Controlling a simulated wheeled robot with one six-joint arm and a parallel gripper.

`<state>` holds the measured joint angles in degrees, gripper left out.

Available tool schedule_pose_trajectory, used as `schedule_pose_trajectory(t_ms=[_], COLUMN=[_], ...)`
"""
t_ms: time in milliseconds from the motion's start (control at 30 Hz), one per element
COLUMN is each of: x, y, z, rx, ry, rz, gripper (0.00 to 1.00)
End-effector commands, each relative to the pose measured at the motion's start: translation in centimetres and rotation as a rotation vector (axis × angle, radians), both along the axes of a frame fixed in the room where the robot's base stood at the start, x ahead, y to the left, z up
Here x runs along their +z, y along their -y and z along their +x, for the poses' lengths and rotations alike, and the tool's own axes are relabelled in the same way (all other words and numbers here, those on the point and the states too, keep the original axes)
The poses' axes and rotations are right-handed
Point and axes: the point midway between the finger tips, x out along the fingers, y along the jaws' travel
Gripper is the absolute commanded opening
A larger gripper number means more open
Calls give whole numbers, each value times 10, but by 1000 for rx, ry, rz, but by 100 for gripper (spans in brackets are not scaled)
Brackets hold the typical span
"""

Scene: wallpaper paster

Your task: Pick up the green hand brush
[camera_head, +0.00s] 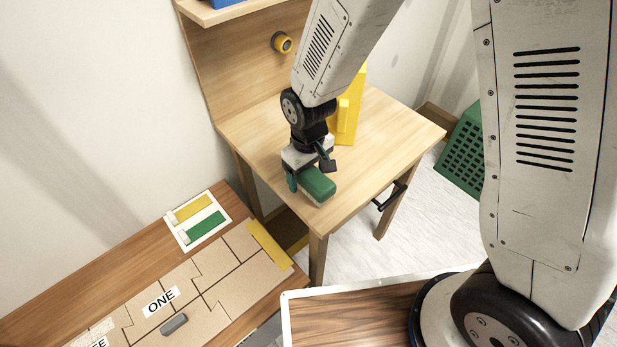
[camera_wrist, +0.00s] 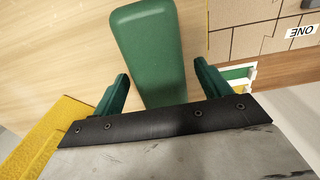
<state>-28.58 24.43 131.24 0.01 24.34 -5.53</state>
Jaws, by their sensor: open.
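The green hand brush (camera_head: 318,184) lies on the small wooden table (camera_head: 371,129), near its front left corner. It has a green back with a pale underside. In the wrist view the green brush (camera_wrist: 148,48) runs up from between the two green fingers of my gripper (camera_wrist: 165,92). The fingers stand apart on either side of it, with a gap visible at each side. In the head view my gripper (camera_head: 309,176) is right at the brush, pointing down over its rear end. The brush end nearest my gripper's palm is hidden in the wrist view.
A yellow object (camera_head: 346,112) stands on the table behind my gripper. A yellow roll (camera_head: 282,42) is on the back panel. A lower wooden bench (camera_head: 60,290) at left holds cardboard pieces and a white tray (camera_head: 182,237) with yellow and green items. A green crate (camera_head: 462,155) is at right.

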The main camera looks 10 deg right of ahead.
Motion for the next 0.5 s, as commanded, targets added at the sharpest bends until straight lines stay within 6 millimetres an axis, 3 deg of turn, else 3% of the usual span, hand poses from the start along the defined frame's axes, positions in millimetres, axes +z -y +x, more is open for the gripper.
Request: schedule_pose_trajectory(t_ms=[233,400,433,500], x=[-2,-2,-2,-2], y=[0,0,0,0], z=[0,0,0,0], rx=[0,0,0,0], ry=[0,0,0,0], rz=[0,0,0,0], gripper=[76,29,24,24])
